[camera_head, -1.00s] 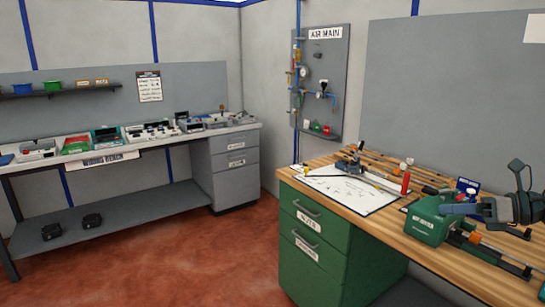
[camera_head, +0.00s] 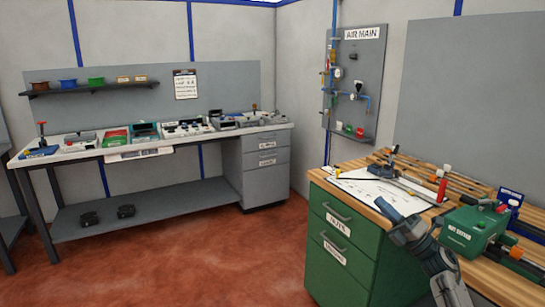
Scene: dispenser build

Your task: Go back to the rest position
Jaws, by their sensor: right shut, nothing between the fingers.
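My right gripper (camera_head: 385,207) comes in from the lower right, with its arm below it. It is shut and empty, and points up and left. In the picture its tips lie over the front edge of the wooden bench (camera_head: 470,274), near the white sheet (camera_head: 352,181). I cannot tell how far it is from the bench top. My left gripper is not in view.
A green machine (camera_head: 470,232) stands on the wooden bench, right of my gripper. Green drawers (camera_head: 340,245) are below. The wiring bench (camera_head: 75,158) stands at the left, with open red floor (camera_head: 190,265) before it. The air panel (camera_head: 355,85) hangs behind.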

